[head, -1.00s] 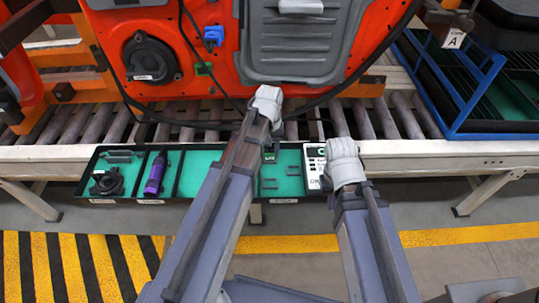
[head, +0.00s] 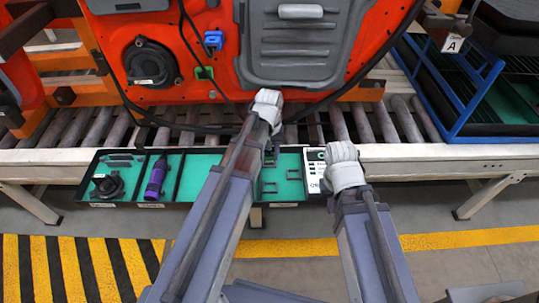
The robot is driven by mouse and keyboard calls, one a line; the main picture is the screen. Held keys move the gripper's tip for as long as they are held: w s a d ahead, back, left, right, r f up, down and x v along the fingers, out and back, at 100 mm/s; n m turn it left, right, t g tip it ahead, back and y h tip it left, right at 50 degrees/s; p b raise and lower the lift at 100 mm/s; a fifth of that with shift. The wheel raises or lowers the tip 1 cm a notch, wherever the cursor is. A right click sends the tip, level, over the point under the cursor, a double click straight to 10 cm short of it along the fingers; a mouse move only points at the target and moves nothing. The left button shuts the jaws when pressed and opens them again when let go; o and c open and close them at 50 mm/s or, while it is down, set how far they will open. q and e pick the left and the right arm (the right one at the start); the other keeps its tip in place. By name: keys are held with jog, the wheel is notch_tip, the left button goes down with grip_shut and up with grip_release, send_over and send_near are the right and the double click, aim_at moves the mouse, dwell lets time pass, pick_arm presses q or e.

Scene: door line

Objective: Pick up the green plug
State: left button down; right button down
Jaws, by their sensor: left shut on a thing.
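My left gripper (head: 270,150) reaches over the middle of the parts tray (head: 205,163). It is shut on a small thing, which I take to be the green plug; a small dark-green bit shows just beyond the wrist. The wrist hides most of the jaws and the plug. My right gripper (head: 345,178) hangs at the right end of the tray, by a white card (head: 314,172). Its fingers are hidden, so I cannot see whether it is open.
The tray also holds a black round part (head: 107,186), a purple bottle-like tool (head: 155,177) and small dark clips. Behind it run the conveyor rollers (head: 68,128). A black cable (head: 191,35) hangs across the door. A blue-framed rack (head: 452,95) stands right.

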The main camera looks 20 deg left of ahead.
aim_at(270, 154)
pick_arm(q)
notch_tip(270, 154, up, 10)
jog(key=p, duration=0.9)
jog(key=shift+p, duration=0.3)
jog(key=shift+f, duration=0.1)
jog(key=c, duration=1)
grip_release()
grip_shut()
